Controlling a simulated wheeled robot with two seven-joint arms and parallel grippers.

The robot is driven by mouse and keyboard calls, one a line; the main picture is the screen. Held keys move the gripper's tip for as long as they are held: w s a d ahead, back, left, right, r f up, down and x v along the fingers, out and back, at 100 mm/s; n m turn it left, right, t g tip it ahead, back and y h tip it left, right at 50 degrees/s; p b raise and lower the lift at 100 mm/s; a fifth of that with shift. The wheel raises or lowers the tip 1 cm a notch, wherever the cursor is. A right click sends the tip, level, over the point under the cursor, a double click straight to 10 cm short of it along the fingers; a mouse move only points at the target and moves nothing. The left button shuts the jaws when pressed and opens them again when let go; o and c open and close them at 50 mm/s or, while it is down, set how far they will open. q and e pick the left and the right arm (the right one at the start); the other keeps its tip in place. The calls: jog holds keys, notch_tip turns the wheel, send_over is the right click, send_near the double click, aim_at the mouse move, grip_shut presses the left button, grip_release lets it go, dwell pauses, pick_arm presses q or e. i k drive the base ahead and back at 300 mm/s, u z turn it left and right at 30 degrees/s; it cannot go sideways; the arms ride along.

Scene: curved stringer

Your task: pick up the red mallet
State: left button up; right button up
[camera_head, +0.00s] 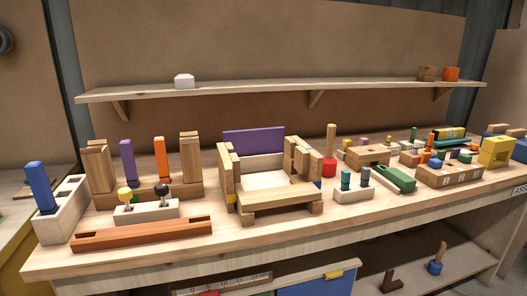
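The red mallet (329,165) stands upright on the wooden workbench, right of the middle. Its red head is down on the bench and its wooden handle (331,138) points up. It stands just right of a wooden block structure (280,196) and appears close to its side. Neither of my grippers shows in the head view.
Left of the mallet are a purple panel (253,141) and a reddish wooden tray (140,234). Right of it are a white block with pegs (352,192), a green piece (396,178) and several small blocks. A shelf (300,90) runs above. Some bare bench lies along the front edge.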

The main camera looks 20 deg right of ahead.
aim_at(329, 167)
jog(key=z, duration=0.4)
jog(key=k, duration=0.6)
jog(key=z, duration=0.9)
jog(key=i, duration=0.95)
jog(key=u, duration=0.2)
